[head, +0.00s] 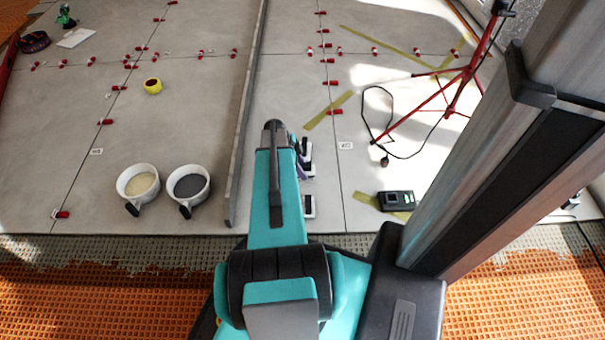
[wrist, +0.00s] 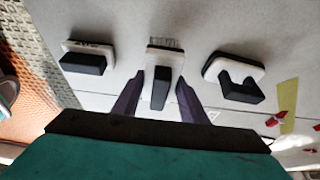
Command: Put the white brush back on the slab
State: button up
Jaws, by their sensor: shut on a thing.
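The white brush (wrist: 165,56) has a black handle and bristles along its far edge. In the wrist view it is between the two fingers of my gripper (wrist: 160,80), which is shut on its black handle. I cannot tell whether the brush touches the slab or is just above it. The grey slab (head: 285,100) lies under my arm in the head view. There my arm hides most of the gripper and brush.
A white block with a black handle (wrist: 88,56) lies left of the brush, another (wrist: 235,76) right of it. Two white buckets (head: 138,182) stand left of a long upright bar (head: 247,110). A red tripod (head: 462,80) with a cable and a black device (head: 397,200) are at right.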

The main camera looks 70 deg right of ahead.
jog(key=shift+f+b, duration=0.9)
jog(key=shift+f, duration=0.8)
jog(key=shift+f, duration=0.1)
jog(key=o, duration=1.3)
jog(key=p+v, duration=0.4)
jog(key=v, duration=0.7)
jog(key=shift+r+p, duration=0.2)
jog(key=shift+p, duration=0.2)
jog(key=shift+w+a+r, duration=0.1)
jog(key=shift+w+r, duration=0.1)
jog(key=shift+r, duration=0.2)
